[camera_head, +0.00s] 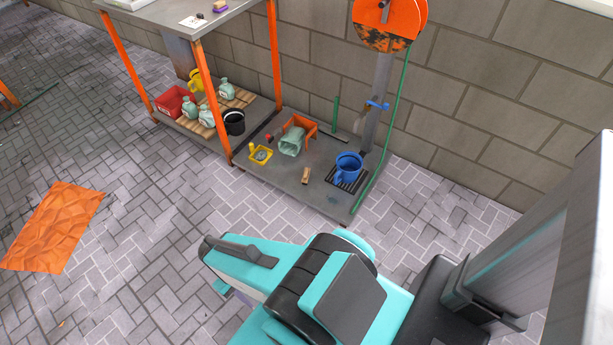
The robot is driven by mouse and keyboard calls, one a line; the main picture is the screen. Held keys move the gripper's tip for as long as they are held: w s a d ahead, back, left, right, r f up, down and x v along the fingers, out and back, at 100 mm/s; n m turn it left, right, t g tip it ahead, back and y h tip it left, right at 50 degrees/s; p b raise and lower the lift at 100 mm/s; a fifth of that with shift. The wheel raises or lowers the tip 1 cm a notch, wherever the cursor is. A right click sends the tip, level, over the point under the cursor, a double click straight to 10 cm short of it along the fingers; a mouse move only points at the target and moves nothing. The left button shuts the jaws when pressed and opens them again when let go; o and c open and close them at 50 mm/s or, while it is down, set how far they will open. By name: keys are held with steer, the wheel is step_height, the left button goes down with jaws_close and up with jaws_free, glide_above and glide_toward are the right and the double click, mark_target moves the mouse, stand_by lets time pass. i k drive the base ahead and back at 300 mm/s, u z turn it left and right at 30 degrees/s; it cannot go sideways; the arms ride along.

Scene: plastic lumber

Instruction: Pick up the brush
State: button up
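A small brown wooden piece (306,174) lies on the low grey platform, left of the blue bucket; it may be the brush, but it is too small to be sure. My turquoise and black arm fills the lower middle of the view, well in front of the platform. My gripper is not clearly visible; the arm hides that area.
A post with an orange reel (390,22) and green hose stands behind. An orange sheet (55,226) lies left on open paving.

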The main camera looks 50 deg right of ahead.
mark_target(305, 174)
steer(key=u, duration=0.05)
steer(key=i, duration=1)
steer(key=z, duration=0.05)
